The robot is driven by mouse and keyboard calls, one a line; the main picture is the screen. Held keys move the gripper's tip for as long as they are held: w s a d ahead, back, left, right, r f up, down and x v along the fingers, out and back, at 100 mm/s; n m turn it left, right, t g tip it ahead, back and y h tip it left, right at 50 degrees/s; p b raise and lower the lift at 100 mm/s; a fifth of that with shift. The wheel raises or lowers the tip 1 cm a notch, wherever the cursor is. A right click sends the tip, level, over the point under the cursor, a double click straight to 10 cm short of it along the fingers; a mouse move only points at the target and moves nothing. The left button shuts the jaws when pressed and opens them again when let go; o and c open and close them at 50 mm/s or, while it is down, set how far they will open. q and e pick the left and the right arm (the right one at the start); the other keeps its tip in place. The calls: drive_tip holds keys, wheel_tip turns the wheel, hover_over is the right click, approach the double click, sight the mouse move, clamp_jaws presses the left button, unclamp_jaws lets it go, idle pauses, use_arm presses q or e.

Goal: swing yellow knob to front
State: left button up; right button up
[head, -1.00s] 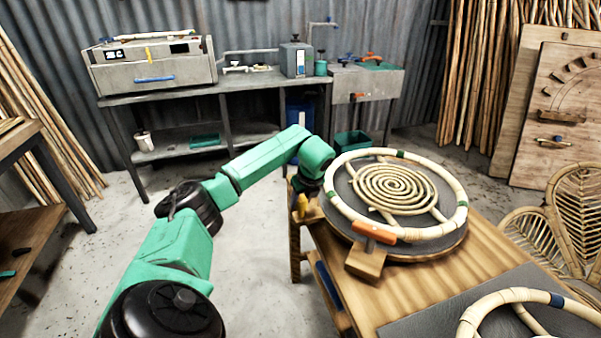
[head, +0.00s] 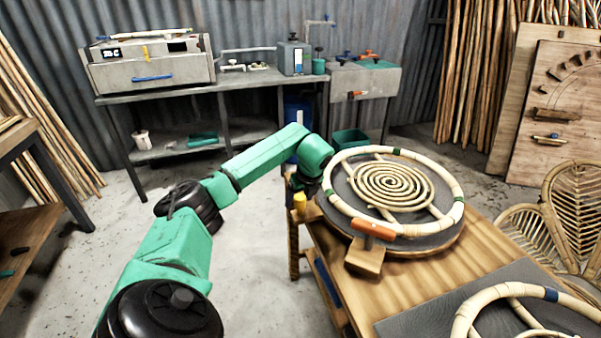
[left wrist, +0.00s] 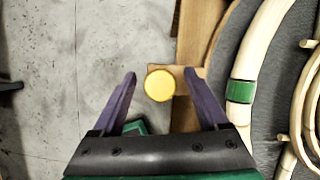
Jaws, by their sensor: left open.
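The yellow knob (head: 300,201) stands at the left edge of the wooden table, beside the round rattan form. In the left wrist view the round yellow knob (left wrist: 160,85) lies between the tips of my left gripper (left wrist: 160,78), with gaps to both purple fingers. The gripper is open and empty. In the head view my left gripper (head: 303,187) is dark and partly hidden by its own green wrist, just above the knob. My right gripper is not in view.
A rattan ring with a spiral (head: 395,190) lies on a dark round plate right of the knob. An orange handle (head: 373,230) on a wooden block sits at its front. Bare concrete floor (head: 245,270) lies left of the table.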

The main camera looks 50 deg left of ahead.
use_arm(q)
drive_tip(key=v, duration=1.4)
drive_tip(key=shift+r, duration=0.25)
drive_tip(key=shift+s+d, duration=0.1)
